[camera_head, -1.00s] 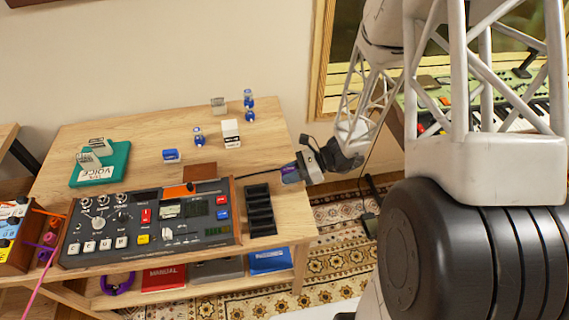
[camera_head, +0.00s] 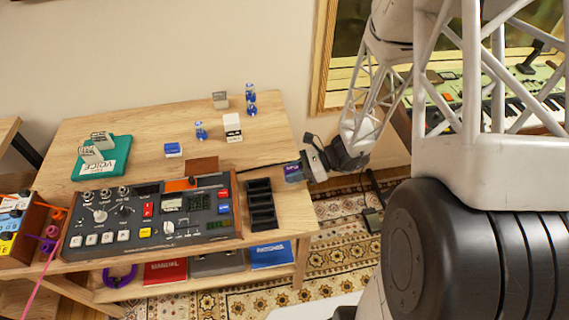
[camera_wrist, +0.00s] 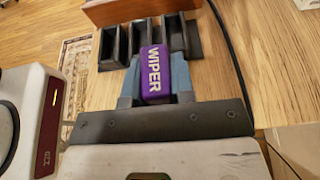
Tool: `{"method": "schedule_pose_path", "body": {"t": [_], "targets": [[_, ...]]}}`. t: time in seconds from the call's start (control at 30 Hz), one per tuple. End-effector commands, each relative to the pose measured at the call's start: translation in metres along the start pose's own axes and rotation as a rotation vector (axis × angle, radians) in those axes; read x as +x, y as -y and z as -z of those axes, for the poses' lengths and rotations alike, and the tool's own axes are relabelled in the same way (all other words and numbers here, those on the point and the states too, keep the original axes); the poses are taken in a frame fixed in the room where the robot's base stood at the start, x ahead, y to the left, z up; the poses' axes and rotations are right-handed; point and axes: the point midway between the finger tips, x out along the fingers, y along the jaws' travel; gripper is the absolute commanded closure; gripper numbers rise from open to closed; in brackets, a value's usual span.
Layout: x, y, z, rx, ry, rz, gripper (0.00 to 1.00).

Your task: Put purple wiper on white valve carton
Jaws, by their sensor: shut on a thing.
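The purple wiper (camera_wrist: 153,72), with WIPER printed in white, is held between the two blue-grey fingers of my gripper (camera_wrist: 155,84) in the wrist view. In the head view my gripper (camera_head: 293,172) is at the right edge of the wooden table (camera_head: 140,136), with a bit of purple (camera_head: 291,173) showing at its fingers. A small white carton (camera_head: 232,123) with black markings below stands toward the back right of the table; its label is too small to read. My gripper is apart from it, nearer the front right.
A black slotted tray (camera_head: 261,205) lies just left of my gripper, beside a control console (camera_head: 150,215). Blue-and-clear small items (camera_head: 251,103), a grey block (camera_head: 220,99) and a blue box (camera_head: 172,150) stand near the carton. A cable runs near my gripper.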

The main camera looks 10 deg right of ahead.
Motion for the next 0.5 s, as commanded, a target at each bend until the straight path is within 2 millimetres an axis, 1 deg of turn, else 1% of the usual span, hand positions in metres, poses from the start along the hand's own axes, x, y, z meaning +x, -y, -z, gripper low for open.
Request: {"method": "schedule_pose_path", "body": {"t": [0.17, 0.27, 0.37, 0.5], "targets": [[0.003, 0.007, -0.005, -0.001, -0.002, 0.000, 1.00], [0.007, 0.016, -0.012, -0.004, -0.006, -0.001, 1.00], [0.014, 0.027, -0.021, -0.004, -0.009, -0.002, 1.00], [0.026, 0.048, -0.040, -0.004, -0.012, -0.002, 1.00]]}}
